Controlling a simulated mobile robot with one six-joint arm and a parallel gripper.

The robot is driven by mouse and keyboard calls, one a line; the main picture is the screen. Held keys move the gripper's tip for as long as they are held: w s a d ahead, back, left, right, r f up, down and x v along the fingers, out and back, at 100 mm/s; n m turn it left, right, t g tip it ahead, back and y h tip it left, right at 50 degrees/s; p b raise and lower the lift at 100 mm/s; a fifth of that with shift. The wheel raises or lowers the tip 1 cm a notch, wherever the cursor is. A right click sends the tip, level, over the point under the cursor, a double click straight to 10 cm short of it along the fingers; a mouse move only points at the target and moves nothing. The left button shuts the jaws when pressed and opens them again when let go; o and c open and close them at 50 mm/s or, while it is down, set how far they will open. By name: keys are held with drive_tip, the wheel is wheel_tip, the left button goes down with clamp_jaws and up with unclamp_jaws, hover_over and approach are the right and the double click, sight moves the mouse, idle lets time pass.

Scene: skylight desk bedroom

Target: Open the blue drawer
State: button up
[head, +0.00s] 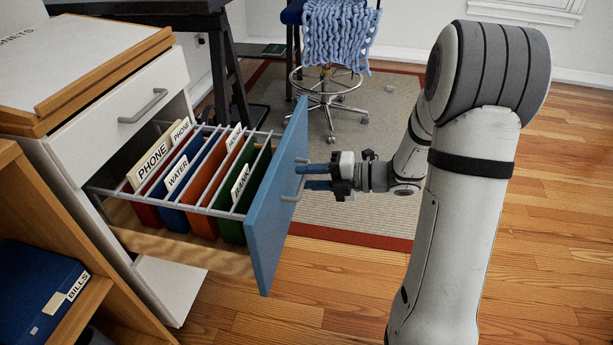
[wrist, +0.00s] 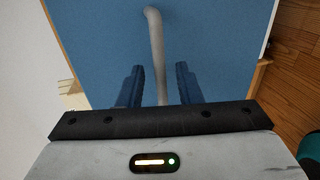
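The blue drawer front (head: 268,225) stands well out from the white cabinet (head: 95,112), so the drawer is pulled open. Its folders show inside in the head view. My gripper (head: 305,177) is at the drawer's grey handle (head: 291,192). In the wrist view the handle (wrist: 157,45) runs between the two blue fingers of my gripper (wrist: 159,70), with a gap on each side. The gripper is open around the handle and not clamped on it. The lower end of the handle is hidden behind the gripper body in the wrist view.
Hanging folders (head: 205,190) fill the drawer. A closed white drawer (head: 135,105) is above it. A wooden shelf (head: 90,300) with a blue binder (head: 35,295) stands at the lower left. A stool (head: 328,85) stands on the rug behind. Wooden floor in front is clear.

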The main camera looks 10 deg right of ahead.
drive_tip(key=p+v, duration=0.2)
drive_tip(key=v, duration=0.6)
drive_tip(key=shift+a, duration=0.1)
